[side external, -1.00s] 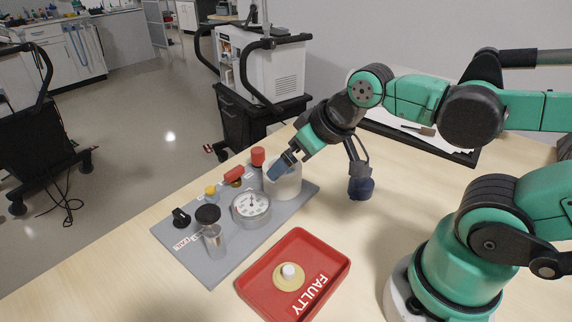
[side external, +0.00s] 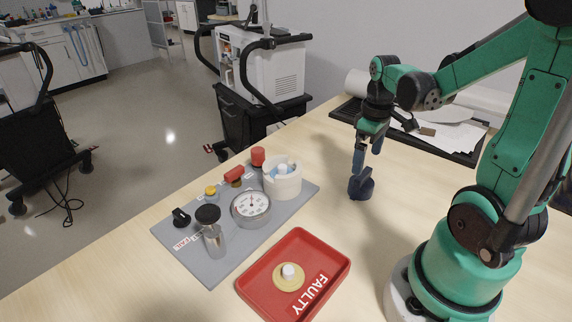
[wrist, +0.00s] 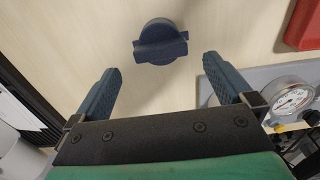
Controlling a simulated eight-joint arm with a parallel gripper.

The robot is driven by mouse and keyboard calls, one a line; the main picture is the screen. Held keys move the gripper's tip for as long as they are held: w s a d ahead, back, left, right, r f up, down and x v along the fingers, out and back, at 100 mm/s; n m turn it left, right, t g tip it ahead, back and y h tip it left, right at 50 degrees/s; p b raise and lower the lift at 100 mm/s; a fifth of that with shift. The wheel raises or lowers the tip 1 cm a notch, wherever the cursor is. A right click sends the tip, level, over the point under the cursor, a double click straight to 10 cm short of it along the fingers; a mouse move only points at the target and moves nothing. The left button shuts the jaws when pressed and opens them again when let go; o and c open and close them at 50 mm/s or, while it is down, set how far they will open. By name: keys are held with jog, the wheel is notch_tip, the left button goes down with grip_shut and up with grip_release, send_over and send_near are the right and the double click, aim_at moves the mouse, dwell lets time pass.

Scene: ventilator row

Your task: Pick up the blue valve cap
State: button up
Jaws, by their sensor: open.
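The dark blue valve cap (side external: 361,188) sits on the bare wooden table, right of the grey panel. It has a round body with a raised grip bar across it, seen in the wrist view (wrist: 160,42). My gripper (side external: 365,163) points down just above the cap in the side view. In the wrist view my gripper (wrist: 162,67) is open and empty. The cap shows ahead of the gap between its two blue fingers, not clearly between them. Any contact with the cap cannot be told.
The grey panel (side external: 190,255) carries a white cup (side external: 285,187) with a blue-and-white part inside, a gauge (side external: 250,208), red and yellow fittings and a clear jar. A red FAULTY tray (side external: 262,299) holds a cream disc. A black tray (side external: 465,157) with papers lies behind my gripper.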

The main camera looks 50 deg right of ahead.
aim_at(364, 173)
jog(key=shift+f, duration=2.6)
jog(key=c, duration=1.1)
jog(key=shift+r, duration=0.1)
